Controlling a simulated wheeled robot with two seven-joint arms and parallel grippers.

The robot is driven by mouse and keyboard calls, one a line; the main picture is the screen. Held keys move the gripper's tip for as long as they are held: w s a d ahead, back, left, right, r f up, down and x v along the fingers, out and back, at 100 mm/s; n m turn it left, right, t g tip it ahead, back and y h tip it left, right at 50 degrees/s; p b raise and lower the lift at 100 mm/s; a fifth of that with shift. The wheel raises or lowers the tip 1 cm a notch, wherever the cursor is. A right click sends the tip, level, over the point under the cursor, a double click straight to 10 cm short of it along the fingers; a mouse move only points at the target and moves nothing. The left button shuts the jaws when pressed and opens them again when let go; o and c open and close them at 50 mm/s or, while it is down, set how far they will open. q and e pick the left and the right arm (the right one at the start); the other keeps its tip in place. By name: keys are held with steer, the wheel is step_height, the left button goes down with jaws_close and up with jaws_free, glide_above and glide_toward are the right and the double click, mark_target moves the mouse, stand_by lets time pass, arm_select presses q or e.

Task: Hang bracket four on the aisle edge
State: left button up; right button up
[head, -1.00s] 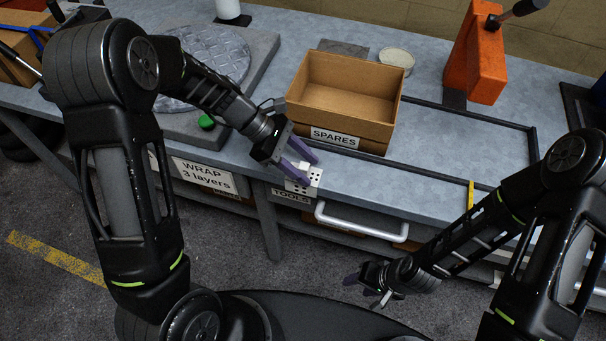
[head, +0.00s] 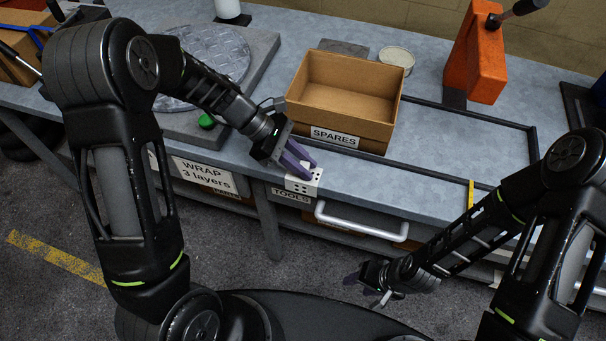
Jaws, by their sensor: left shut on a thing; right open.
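A small white bracket (head: 304,186) with dark holes is at the front edge of the workbench (head: 440,205), just above the TOOLS label. My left gripper (head: 300,163) is shut on the bracket, its purple fingers reaching down onto it from the upper left. Part of the bracket is hidden behind the fingers. I cannot tell whether the bracket is seated on the edge. My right gripper (head: 366,283) is open and empty, low in front of the bench and well away from the bracket.
A cardboard SPARES box (head: 345,100) stands right behind the bracket. A dark frame (head: 460,112) lies on the bench to the right, with a yellow strip (head: 471,193) at the front edge. A white drawer handle (head: 360,222) sticks out below. An orange jack (head: 475,60) stands behind.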

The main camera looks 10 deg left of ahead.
arm_select(q)
jaws_close()
steer(key=shift+s+r, duration=0.2)
steer(key=shift+r, duration=0.2)
steer(key=r, duration=0.6)
steer(key=shift+s+r, duration=0.15)
steer(key=shift+s, duration=0.2)
steer(key=s+a+b, duration=0.1)
steer(key=s+b, duration=0.5)
steer(key=s, duration=1.3)
steer(key=shift+a, duration=0.1)
